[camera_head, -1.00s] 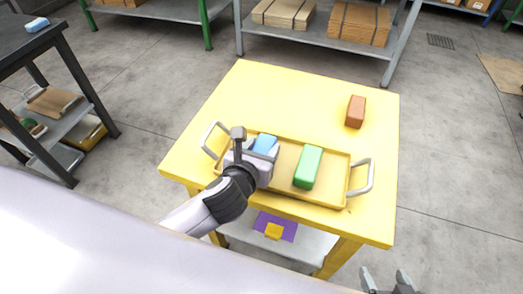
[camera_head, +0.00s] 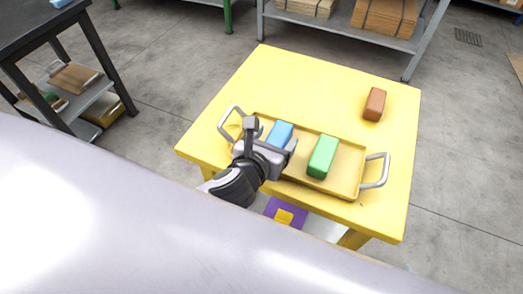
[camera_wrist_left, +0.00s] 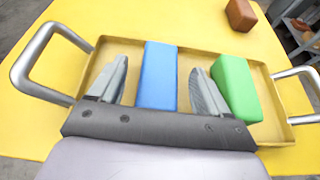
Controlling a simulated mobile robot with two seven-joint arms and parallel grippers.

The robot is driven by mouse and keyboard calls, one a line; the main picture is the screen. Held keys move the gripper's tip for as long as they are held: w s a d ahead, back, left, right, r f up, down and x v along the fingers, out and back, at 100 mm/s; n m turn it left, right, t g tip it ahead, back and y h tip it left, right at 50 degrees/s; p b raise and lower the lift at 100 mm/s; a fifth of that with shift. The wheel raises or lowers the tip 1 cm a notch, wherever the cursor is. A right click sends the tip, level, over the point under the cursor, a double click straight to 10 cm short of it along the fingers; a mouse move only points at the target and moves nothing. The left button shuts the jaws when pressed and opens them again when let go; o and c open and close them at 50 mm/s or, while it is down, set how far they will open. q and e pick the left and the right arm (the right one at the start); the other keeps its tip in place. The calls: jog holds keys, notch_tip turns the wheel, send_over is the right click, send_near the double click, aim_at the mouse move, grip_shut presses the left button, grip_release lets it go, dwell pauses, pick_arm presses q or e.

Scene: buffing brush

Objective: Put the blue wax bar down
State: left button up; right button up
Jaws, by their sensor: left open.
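The blue wax bar (camera_head: 280,134) lies in the left half of the yellow tray (camera_head: 346,186) on the yellow table. My left gripper (camera_head: 272,143) is open at the bar. In the left wrist view the blue bar (camera_wrist_left: 157,76) lies between the two spread fingers of my left gripper (camera_wrist_left: 158,84), with a gap on each side. A green bar (camera_head: 323,157) lies in the tray to the right of the blue one; it also shows in the left wrist view (camera_wrist_left: 236,88), close to the right finger. My right gripper is out of view.
A reddish-brown bar (camera_head: 374,104) lies on the table (camera_head: 300,85) behind the tray. The tray has metal handles at its left (camera_head: 228,121) and right (camera_head: 377,171) ends. A dark bench (camera_head: 40,30) stands at the far left, and a grey shelf with cardboard (camera_head: 340,25) stands behind.

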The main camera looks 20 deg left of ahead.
pick_arm(q)
jog(key=p+v, duration=0.1)
jog(key=v, duration=0.8)
jog(key=shift+s+r, duration=0.15)
jog(key=shift+s, duration=0.1)
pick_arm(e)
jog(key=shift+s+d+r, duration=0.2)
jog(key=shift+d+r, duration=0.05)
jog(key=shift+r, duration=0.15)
